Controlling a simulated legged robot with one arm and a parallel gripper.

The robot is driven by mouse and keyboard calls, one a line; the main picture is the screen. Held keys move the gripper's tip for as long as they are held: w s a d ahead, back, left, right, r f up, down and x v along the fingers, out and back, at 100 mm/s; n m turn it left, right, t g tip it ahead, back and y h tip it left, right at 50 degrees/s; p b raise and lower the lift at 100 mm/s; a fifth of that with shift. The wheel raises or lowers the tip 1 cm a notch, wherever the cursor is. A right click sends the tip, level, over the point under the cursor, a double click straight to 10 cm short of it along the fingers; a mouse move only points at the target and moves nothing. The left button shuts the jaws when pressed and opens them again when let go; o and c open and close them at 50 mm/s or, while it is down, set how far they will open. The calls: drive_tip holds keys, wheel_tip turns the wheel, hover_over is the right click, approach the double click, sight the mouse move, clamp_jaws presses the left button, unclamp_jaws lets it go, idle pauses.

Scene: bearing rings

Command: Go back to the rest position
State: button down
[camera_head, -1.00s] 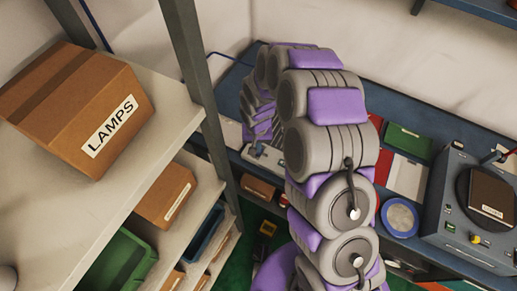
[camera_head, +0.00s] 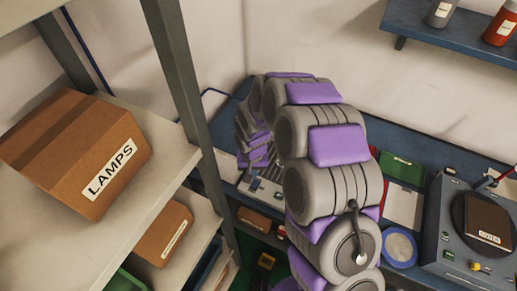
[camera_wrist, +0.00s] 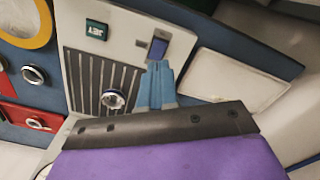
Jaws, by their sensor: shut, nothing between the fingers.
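My gripper (camera_wrist: 158,70) shows in the wrist view as two blue fingers shut together, with nothing visible between them. Its tips lie over the pale face of a slotted panel (camera_wrist: 134,52), close to a small grey-blue rectangle (camera_wrist: 158,48); I cannot tell whether they touch. A metal ring (camera_wrist: 113,99) sits on the dark slots left of the fingers. Another metal ring (camera_wrist: 33,75) lies on a blue surface farther left. In the head view my purple and grey arm arches over the bench and hides the fingers. Part of the panel (camera_head: 265,190) shows beneath the arm's end.
A shelf rack (camera_head: 187,95) stands at the left with a LAMPS box (camera_head: 75,150). The blue bench (camera_head: 440,157) runs along the wall. It holds a blue-rimmed dish (camera_head: 399,247), a green box (camera_head: 402,171) and a machine (camera_head: 450,230). A wall shelf (camera_head: 440,35) hangs above.

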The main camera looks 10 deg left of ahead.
drive_tip(key=s+d+r, duration=0.6)
drive_tip(key=d+r, duration=0.1)
drive_tip(key=r, duration=0.2)
drive_tip(key=s+d+r, duration=0.5)
drive_tip(key=d+r, duration=0.3)
drive_tip(key=r, duration=0.1)
drive_tip(key=s+d+r+m+g, duration=0.1)
drive_tip(key=s+d+r, duration=0.2)
drive_tip(key=s, duration=0.6)
drive_tip(key=s+d+r+m, duration=0.1)
drive_tip(key=s+d+r, duration=0.3)
drive_tip(key=s, duration=0.6)
drive_tip(key=shift+d+g, duration=0.3)
drive_tip(key=shift+g, duration=0.1)
drive_tip(key=shift+w, duration=0.15)
